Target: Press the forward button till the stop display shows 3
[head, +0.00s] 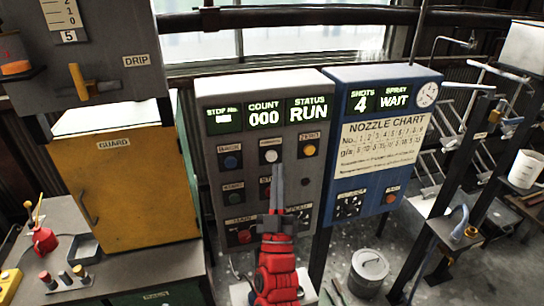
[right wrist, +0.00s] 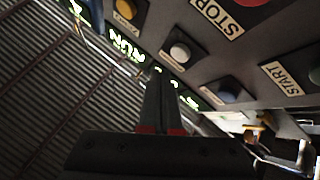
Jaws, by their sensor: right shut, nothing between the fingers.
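The grey control panel (head: 215,260) carries the stop display (head: 222,117), whose value is a small bright smear I cannot read. Below the displays sit a blue button (head: 232,162), a white button (head: 271,156) and a yellow button (head: 310,150); their small labels are too blurred to tell which is forward. My right gripper (head: 278,168) is shut and empty, its tips just below the white button in the head view. In the right wrist view the white button (right wrist: 180,52) is just beyond the fingertips (right wrist: 160,76), seemingly apart from them. My left gripper is not in view.
The count display (head: 264,117) reads 000 and the status display (head: 308,110) reads RUN. A blue panel (head: 400,170) with a nozzle chart stands at the right. A yellow guard box (head: 130,200) stands left. A lidded bin (head: 370,265) is on the floor.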

